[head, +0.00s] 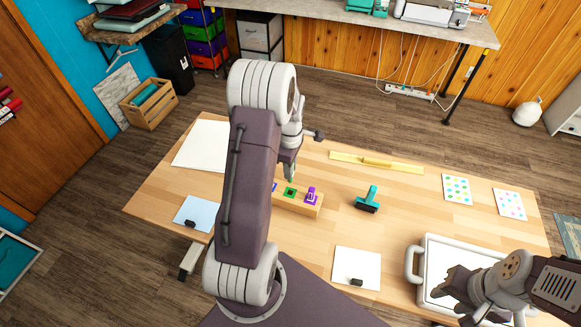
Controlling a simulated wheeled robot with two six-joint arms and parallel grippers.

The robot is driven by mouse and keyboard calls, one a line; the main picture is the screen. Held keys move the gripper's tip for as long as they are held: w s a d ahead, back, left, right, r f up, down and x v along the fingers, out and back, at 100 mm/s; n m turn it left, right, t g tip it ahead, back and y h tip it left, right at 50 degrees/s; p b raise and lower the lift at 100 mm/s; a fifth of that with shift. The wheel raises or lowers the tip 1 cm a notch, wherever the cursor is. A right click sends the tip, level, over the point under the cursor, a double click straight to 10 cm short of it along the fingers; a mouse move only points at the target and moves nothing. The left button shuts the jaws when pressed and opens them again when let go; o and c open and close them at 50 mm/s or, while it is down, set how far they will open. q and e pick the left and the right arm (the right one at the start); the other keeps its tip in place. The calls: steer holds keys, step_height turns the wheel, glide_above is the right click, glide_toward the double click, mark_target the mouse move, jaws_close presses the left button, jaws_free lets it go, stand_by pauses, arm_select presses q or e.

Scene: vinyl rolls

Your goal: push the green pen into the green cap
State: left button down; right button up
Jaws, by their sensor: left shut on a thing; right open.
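A wooden block (299,207) on the table holds coloured caps in a row. The green cap (290,192) is in its middle, a purple pen (312,194) stands in the purple cap to its right, and a bit of blue shows at the left, mostly hidden by my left arm. My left gripper (289,172) is shut on the green pen (291,180), whose small visible tip is just above the green cap. Whether the tip touches the cap, I cannot tell. My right gripper (452,288) is open and empty over the white tray (414,263) at the right.
A teal-handled tool (370,199) lies right of the block, with a yellow ruler (376,162) behind it. Dotted sheets (457,189) lie at the right. A white sheet (357,262) with a small black item lies in front, a light blue sheet (189,209) at left.

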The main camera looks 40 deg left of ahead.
arm_select(q)
steer(key=b, duration=0.3)
glide_toward(290, 188)
steer(key=shift+s+d+f, duration=0.5)
steer(key=shift+s+d, duration=0.1)
steer(key=shift+s, duration=0.15)
steer(key=shift+r+p, duration=0.1)
steer(key=shift+p, duration=0.6)
stand_by(0.4)
steer(key=shift+f+b, duration=1.9)
steer(key=shift+f, duration=1.15)
steer(key=c, duration=1.1)
jaws_free()
steer(key=shift+r, duration=0.1)
steer(key=shift+r, duration=0.1)
step_height(290, 188, up, 9)
steer(key=shift+f, duration=0.1)
